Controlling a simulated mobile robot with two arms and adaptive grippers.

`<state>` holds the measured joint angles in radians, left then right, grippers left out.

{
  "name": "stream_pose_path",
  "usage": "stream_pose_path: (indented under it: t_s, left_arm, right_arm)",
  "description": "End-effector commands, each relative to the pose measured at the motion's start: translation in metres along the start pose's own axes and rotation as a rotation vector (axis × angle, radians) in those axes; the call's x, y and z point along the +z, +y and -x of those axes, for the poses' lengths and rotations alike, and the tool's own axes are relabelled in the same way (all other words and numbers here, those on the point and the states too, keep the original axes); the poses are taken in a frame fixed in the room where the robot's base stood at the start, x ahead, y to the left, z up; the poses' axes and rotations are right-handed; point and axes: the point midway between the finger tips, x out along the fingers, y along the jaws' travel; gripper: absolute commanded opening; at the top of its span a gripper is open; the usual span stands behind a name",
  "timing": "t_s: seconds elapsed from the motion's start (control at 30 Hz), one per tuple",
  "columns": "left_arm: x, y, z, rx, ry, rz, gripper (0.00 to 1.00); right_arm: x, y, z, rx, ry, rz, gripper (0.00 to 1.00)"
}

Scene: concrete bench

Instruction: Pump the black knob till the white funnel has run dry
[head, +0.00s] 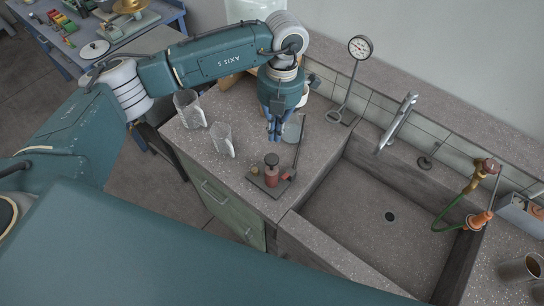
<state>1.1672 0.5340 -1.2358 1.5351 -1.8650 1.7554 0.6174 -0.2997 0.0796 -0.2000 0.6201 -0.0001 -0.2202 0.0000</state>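A small pump with a red body (271,176) stands on a dark base plate at the front of the worktop, left of the sink. Its black knob (271,159) is on top. My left gripper (274,136) points down just above and behind the knob, with a small apparent gap. Its fingers look close together, but I cannot tell whether they are open or shut. A pale white shape (303,97) shows partly behind the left gripper; I cannot tell whether it is the funnel or see any liquid. My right gripper is not in view.
Two clear beakers (189,110) (223,141) stand left of the pump. A thin dark rod (300,140) rises right of it. A dial gauge on a stand (360,47) is behind. The empty sink (365,215) with its faucet (398,120) is to the right.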

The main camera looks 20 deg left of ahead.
Motion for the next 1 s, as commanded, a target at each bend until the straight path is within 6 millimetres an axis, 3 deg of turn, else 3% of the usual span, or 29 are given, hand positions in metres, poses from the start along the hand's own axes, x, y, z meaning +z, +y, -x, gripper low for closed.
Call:
stream_pose_path:
  t_s: [0.27, 0.7, 1.0]
  left_arm:
    - [-0.001, 0.000, -0.018, -0.001, 0.002, 0.000, 0.00]
    - [0.000, -0.001, -0.067, -0.002, 0.000, 0.000, 0.00]
    - [0.000, -0.001, -0.070, -0.002, 0.000, -0.001, 0.00]
  right_arm:
    - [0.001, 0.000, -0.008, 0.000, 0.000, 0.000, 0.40]
    - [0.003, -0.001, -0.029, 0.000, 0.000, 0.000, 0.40]
    - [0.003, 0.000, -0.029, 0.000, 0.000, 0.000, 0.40]
